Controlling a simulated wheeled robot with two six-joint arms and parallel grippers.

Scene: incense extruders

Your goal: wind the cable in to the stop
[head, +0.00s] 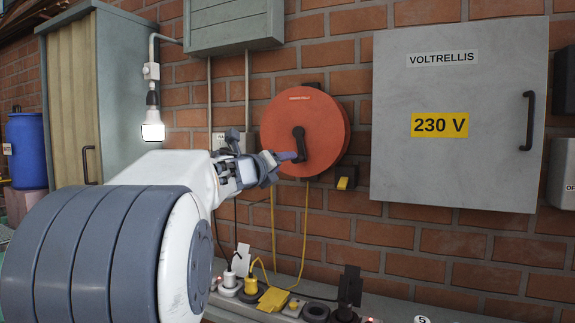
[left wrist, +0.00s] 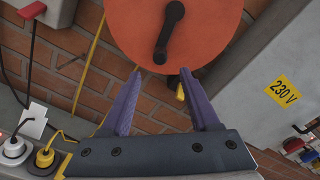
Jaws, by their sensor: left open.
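The orange cable reel (head: 325,125) is on the brick wall. Its black crank (head: 299,143) is on the front face and also shows in the left wrist view (left wrist: 167,32). A yellow cable (head: 305,225) hangs below the reel in two strands; it also shows in the left wrist view (left wrist: 90,62). My left gripper (head: 284,157) is in front of the reel, near the crank's lower end. In the left wrist view its purple fingers (left wrist: 160,75) are apart with nothing between them, and the crank is beyond their tips. My right gripper is out of view.
A grey electrical cabinet (head: 456,170) stands out at the right. A dark box with a yellow part (head: 343,183) is below the reel. Plugs, including a yellow one (head: 250,285), crowd the ledge below. A lit lamp (head: 153,131) hangs at the left.

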